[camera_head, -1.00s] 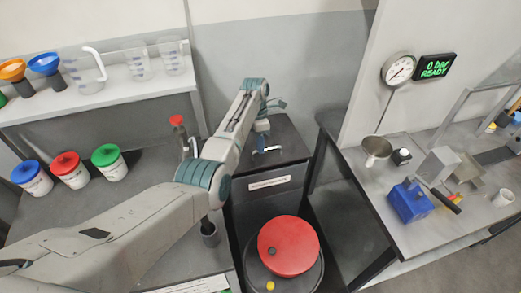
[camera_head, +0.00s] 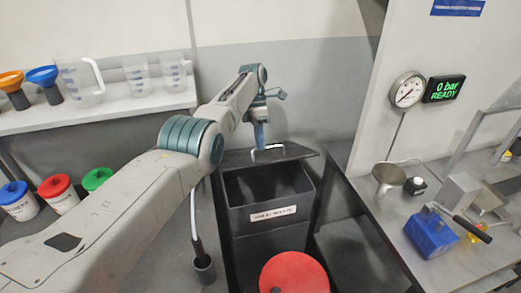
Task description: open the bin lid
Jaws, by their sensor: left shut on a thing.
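The dark grey bin (camera_head: 268,238) stands in the middle, with a white label on its front. Its lid (camera_head: 298,152) is tilted up at the back, and the dark opening shows in front of it. My left gripper (camera_head: 262,146) reaches over the bin from the left and is shut on the pale lid handle (camera_head: 275,147). The fingertips are small and partly hidden at the handle. My right gripper is not in view.
A red round lid (camera_head: 293,274) is in front of the bin. Tubs with blue, red and green lids stand at left below a shelf (camera_head: 115,112) of jugs and funnels. A bench (camera_head: 395,215) at right holds a blue device (camera_head: 432,236) and a metal cup.

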